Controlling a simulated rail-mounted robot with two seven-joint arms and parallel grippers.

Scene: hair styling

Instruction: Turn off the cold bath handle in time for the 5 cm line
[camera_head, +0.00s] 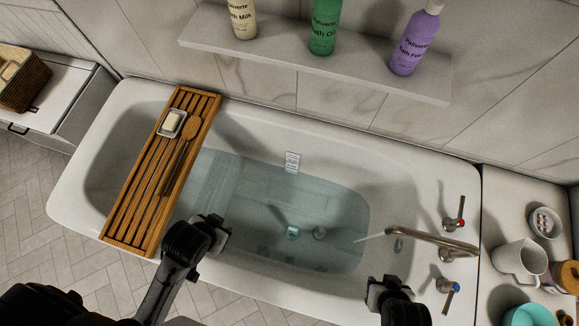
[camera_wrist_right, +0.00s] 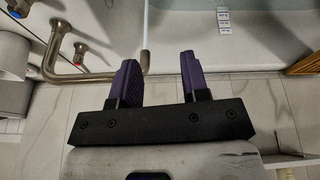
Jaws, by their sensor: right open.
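The cold bath handle (camera_head: 447,285), with a blue mark, stands on the tub's right rim, on the near side of the curved spout (camera_head: 430,238). A pale streak at the spout's tip looks like running water. White level marks (camera_head: 292,161) are on the tub's far wall and also show in the right wrist view (camera_wrist_right: 223,20); their figures are unreadable. Clear water (camera_head: 270,205) lies in the tub below them. My right gripper (camera_head: 390,289) is open and empty, left of the cold handle and apart from it; its fingers show in the wrist view (camera_wrist_right: 161,72). My left gripper (camera_head: 218,232) is above the tub's near side; its jaw opening is unclear.
The red-marked handle (camera_head: 455,218) stands beyond the spout. A wooden rack (camera_head: 128,205) with soap and a brush crosses the tub's left part. A shelf (camera_head: 280,55) with bottles is on the wall. A white jug (camera_head: 518,262) and bowls stand on the right counter.

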